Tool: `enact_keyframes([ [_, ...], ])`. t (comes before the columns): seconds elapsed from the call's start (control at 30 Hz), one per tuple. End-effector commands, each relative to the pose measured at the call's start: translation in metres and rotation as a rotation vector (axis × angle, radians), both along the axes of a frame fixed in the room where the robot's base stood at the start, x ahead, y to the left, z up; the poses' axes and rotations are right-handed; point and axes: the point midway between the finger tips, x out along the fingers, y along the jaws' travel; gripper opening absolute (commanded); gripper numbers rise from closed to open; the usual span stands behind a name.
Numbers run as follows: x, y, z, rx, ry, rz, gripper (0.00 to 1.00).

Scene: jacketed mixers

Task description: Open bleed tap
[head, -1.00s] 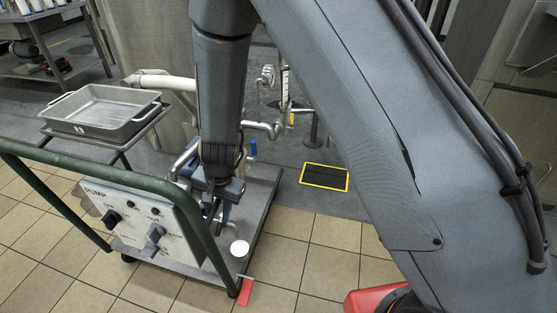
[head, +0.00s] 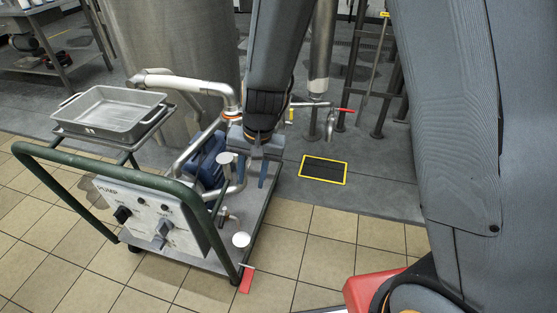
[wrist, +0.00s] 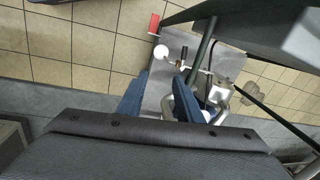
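A small tap (head: 229,215) with a dark and brownish body sits low on the pump cart (head: 262,205); I take it for the bleed tap, but its handle position is too small to tell. It also shows in the wrist view (wrist: 184,57), beyond the fingertips. A white round cup (head: 241,239) is beside it. My gripper (head: 260,170) hangs over the cart's right part, above and to the right of the tap. In the wrist view my gripper (wrist: 160,84) has its two blue fingers apart, with nothing held between them.
The green cart handle (head: 105,172), pump panel (head: 150,215) and a grey tray (head: 112,112) lie to the left. A red-handled valve (head: 345,110) stands farther back.

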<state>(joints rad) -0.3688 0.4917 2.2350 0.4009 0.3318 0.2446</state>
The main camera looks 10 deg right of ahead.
Motion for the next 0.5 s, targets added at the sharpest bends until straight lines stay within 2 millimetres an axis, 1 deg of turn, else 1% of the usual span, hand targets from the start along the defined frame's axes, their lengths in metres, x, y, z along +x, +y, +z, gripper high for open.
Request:
enact_keyframes([
  [0.03, -0.002, -0.006, 0.009, -0.002, -0.002, 0.005, 0.33],
  [0.2, -0.011, -0.026, 0.031, -0.012, -0.002, 0.029, 0.33],
  [0.4, -0.022, -0.048, 0.053, -0.025, -0.001, 0.057, 0.33],
  [0.5, -0.026, -0.056, 0.061, -0.03, -0.001, 0.068, 0.33],
])
